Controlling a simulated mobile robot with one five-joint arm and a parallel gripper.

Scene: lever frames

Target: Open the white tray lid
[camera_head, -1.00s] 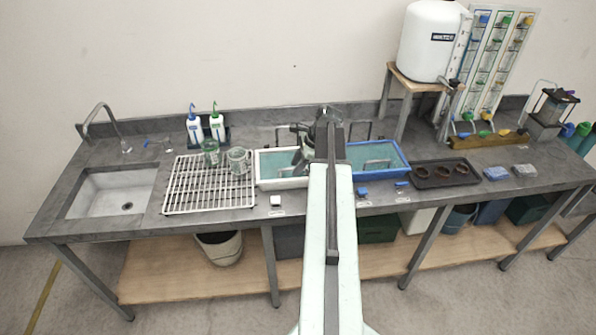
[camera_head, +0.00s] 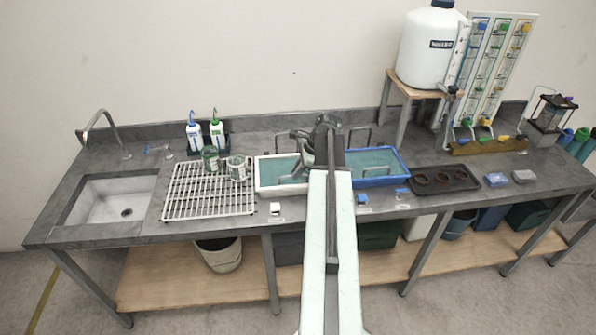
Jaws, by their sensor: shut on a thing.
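The white tray (camera_head: 262,190) stands near the middle of the bench, just left of a blue tray. Its teal lid (camera_head: 275,170) shows inside the white rim, partly hidden by my arm. My gripper (camera_head: 303,168) is over the right part of the white tray. It is shut on part of the lid, but the exact contact is too small and covered to see. I cannot tell whether the lid is raised.
The blue tray (camera_head: 405,178) sits close on the right. A white drying rack (camera_head: 208,190) with beakers is on the left. Wire loops (camera_head: 360,136) stand behind the trays. A dark tray (camera_head: 445,180) lies farther right.

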